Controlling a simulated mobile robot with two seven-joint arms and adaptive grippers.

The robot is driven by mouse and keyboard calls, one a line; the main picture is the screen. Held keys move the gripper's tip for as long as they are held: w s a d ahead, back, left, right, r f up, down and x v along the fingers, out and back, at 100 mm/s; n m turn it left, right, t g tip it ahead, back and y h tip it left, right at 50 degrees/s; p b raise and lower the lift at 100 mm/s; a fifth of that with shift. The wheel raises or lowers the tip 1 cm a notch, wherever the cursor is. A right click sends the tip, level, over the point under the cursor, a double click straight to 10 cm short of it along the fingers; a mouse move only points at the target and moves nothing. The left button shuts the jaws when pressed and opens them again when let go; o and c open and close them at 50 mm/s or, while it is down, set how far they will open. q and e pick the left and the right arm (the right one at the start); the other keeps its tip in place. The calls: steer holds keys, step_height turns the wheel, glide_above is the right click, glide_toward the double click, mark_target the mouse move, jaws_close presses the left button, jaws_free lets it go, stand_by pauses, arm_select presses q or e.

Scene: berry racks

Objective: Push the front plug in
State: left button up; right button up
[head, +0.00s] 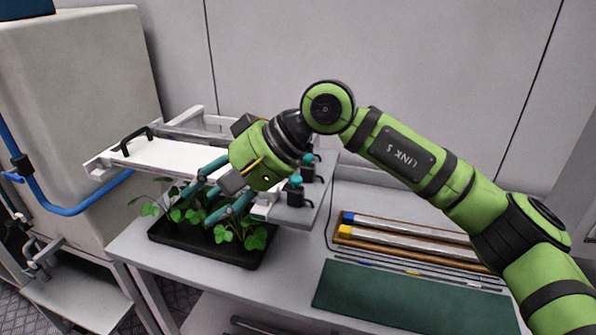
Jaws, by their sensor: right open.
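Several black plugs with teal tops stand along the right end of a grey rack. The front plug (297,191) is the nearest to me. It is upright, and I cannot tell how deep it sits. My right gripper (198,206) is open, with its teal fingers spread and pointing left and down. It is left of the front plug and over the seedling tray, apart from the plug. The gripper body partly hides the rack and the plugs behind. My left gripper is out of view.
A black tray (205,248) of leafy seedlings sits on the grey table (290,255) below the gripper. A white panel (165,156) with a black handle is behind it. A wooden tray (400,244) of tubes and a green mat (385,298) lie at right.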

mark_target(297, 178)
steer(key=w+d+r+n+t+h, duration=0.1)
steer(key=w+d+r+t+h, duration=0.1)
steer(key=w+d+h, duration=0.35)
steer(key=w+d+r+n+t+h, duration=0.2)
steer(key=d+h, duration=0.1)
steer(key=d, duration=0.6)
steer(key=shift+y, duration=0.25)
steer(key=x, duration=0.2)
steer(key=p+x, duration=0.1)
steer(key=x, duration=0.1)
steer(key=p+x, duration=0.1)
steer(key=shift+w+a+f, duration=0.15)
steer(key=shift+a+f, duration=0.15)
steer(key=shift+w+a+f, duration=0.1)
steer(key=shift+w+f, duration=0.05)
steer(key=shift+f, duration=0.4)
steer(key=shift+c, duration=0.4)
